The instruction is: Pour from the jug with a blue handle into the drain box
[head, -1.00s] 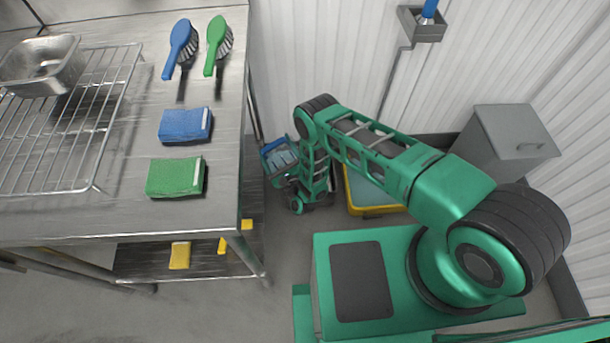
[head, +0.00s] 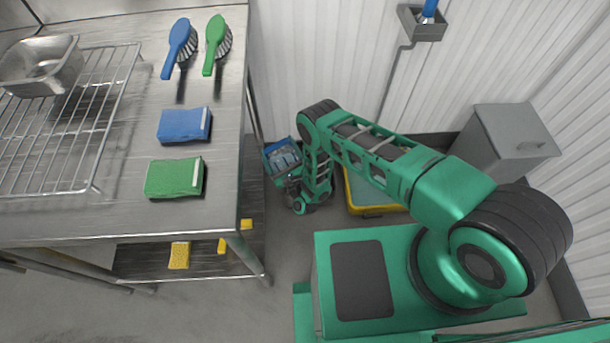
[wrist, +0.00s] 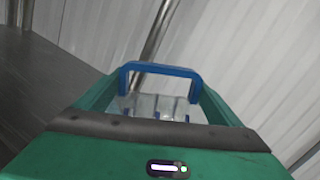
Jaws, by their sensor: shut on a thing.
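The jug is clear with a blue handle (wrist: 160,69), which shows between the green sides of my gripper in the wrist view. In the head view the jug (head: 284,158) is low beside the table's right edge, partly hidden by my arm. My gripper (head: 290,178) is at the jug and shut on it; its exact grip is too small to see. A grey open box (head: 422,31) with a pipe running down from it is on the wall at the upper right, and looks like the drain box. A blue thing stands above it. The jug is well apart from it, to the lower left.
The steel table (head: 110,222) at left holds a wire rack, a metal pan, two brushes and two sponges. A yellow-rimmed container (head: 372,210) sits behind my arm. A grey bin (head: 512,135) stands at right by the corrugated wall.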

